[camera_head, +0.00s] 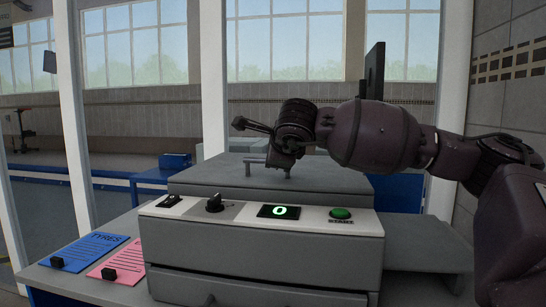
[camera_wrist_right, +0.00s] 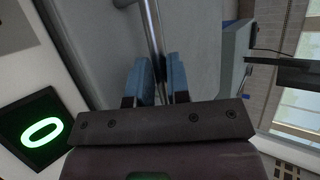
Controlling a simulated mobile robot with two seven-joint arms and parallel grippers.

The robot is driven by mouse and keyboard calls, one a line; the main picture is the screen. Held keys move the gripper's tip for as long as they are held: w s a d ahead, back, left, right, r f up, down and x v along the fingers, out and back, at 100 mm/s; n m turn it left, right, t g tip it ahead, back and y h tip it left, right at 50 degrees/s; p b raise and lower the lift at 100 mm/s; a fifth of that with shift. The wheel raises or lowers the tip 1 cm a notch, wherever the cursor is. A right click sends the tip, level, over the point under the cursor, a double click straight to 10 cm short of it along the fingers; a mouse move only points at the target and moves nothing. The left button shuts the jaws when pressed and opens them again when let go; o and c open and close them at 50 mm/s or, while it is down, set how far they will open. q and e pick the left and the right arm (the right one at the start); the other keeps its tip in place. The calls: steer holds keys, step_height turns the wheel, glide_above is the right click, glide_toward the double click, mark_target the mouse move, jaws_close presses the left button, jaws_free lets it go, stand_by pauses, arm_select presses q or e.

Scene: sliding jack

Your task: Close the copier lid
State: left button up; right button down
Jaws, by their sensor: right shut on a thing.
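The copier (camera_head: 260,250) stands in front of me, a grey box with a white control panel. Its grey lid (camera_head: 215,171) lies about flat on top behind the panel; I see no open gap, but its lower front edge is hidden. A metal handle (camera_head: 257,161) sits on the lid. My right gripper (camera_head: 278,163) reaches in from the right and is shut on the handle. In the right wrist view the blue fingertips (camera_wrist_right: 161,76) are on either side of the handle's bar (camera_wrist_right: 153,30). My left gripper is not in view.
The panel carries a lit display (camera_head: 279,211) reading 0, a green start button (camera_head: 341,213) and a black knob (camera_head: 214,203). Blue (camera_head: 84,251) and pink (camera_head: 115,262) sheets lie left of the copier. A dark monitor (camera_head: 374,72) stands behind.

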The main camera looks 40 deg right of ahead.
steer(key=shift+a+f+g, duration=0.15)
steer(key=shift+f, duration=0.45)
steer(key=shift+a+f+g, duration=0.1)
steer(key=shift+f+g, duration=0.05)
steer(key=shift+f, duration=0.45)
steer(key=c, duration=1.1)
jaws_free()
steer(key=shift+s+r, duration=0.1)
steer(key=shift+s, duration=0.05)
steer(key=shift+s+a+r, duration=0.15)
steer(key=shift+s+r, duration=0.15)
steer(key=shift+r, duration=0.15)
steer(key=p+v, duration=0.1)
steer(key=v, duration=0.9)
steer(key=shift+r, duration=0.15)
steer(key=shift+s, duration=0.15)
